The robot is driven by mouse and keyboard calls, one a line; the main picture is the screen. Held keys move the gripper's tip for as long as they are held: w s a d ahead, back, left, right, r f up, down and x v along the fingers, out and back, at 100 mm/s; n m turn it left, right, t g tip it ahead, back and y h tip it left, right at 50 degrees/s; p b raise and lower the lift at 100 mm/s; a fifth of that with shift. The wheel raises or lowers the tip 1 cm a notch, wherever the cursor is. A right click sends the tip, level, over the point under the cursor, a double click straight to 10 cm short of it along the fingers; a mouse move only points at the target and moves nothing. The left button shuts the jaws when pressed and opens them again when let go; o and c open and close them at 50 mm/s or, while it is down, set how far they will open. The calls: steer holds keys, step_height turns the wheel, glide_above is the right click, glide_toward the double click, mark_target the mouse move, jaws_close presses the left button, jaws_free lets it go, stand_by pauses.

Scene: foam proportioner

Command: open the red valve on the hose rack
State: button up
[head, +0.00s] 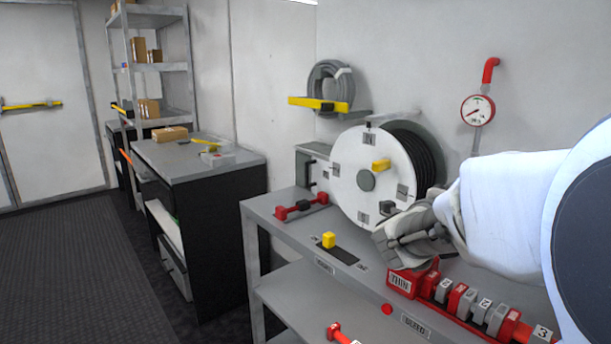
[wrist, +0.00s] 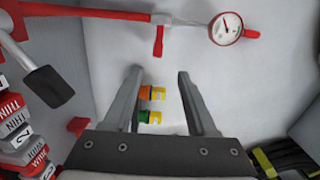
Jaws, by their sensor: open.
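My gripper (head: 400,238) is over the bench, right of the reel. In the wrist view its two fingers (wrist: 158,85) are apart and empty, with the red handle beyond and above them.
Orange, green and yellow fittings (wrist: 152,95) show between the fingers, farther back. A white hose reel (head: 350,160) stands on the grey bench (head: 290,235). Red and grey numbered blocks (head: 470,300) line its right side. A coiled hose (head: 330,82) hangs on the wall behind.

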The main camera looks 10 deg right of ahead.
steer(key=shift+m+g+h, duration=0.3)
steer(key=shift+m+g, duration=0.1)
steer(key=b+x, duration=0.1)
steer(key=x, duration=0.4)
steer(key=b+x, duration=0.1)
steer(key=x, duration=0.5)
steer(key=b+x, duration=0.2)
steer(key=x, duration=0.4)
steer(key=shift+w+d+f, duration=0.1)
steer(key=shift+d+f, duration=0.15)
jaws_close()
stand_by(0.5)
